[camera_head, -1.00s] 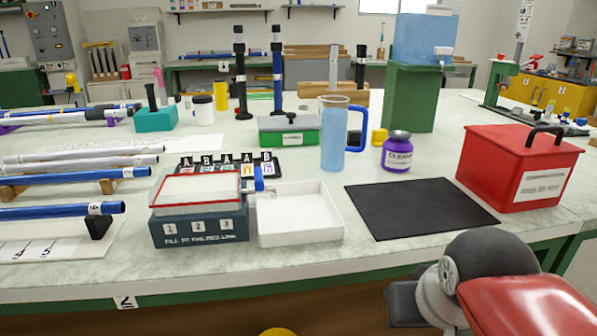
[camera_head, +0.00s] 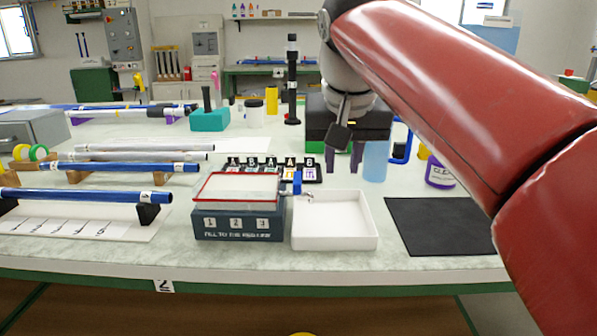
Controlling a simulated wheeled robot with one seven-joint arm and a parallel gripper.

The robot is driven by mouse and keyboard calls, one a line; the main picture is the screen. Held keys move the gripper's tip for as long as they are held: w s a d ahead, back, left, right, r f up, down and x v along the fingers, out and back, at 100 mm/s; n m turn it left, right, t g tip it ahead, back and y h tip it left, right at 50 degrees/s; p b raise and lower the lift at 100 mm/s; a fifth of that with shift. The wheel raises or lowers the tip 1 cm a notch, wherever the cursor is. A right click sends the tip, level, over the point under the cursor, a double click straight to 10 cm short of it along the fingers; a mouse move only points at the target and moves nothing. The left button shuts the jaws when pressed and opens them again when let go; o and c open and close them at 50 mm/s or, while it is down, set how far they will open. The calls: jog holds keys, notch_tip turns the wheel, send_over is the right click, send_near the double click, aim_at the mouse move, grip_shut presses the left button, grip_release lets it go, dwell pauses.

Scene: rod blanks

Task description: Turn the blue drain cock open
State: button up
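The blue drain cock (camera_head: 297,183) sits at the upper right side of a dark blue tank (camera_head: 238,232) with a clear, red-lined top. Its handle looks upright, and a small metal spout beside it points over a white tray (camera_head: 335,240). My gripper (camera_head: 344,168) hangs from the raised red arm, up and to the right of the cock. Its two dark fingers point down with a gap between them. They hold nothing that I can see and are apart from the cock. How far they are from it in depth is unclear.
A lettered rack (camera_head: 270,170) stands behind the tank. A black mat (camera_head: 435,228) lies right of the tray. Blue and grey rods (camera_head: 120,167) lie at left.

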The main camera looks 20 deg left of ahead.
send_near(297, 177)
jog(key=x, duration=0.8)
jog(key=shift+w+f, duration=0.1)
jog(key=shift+f, duration=0.15)
grip_shut()
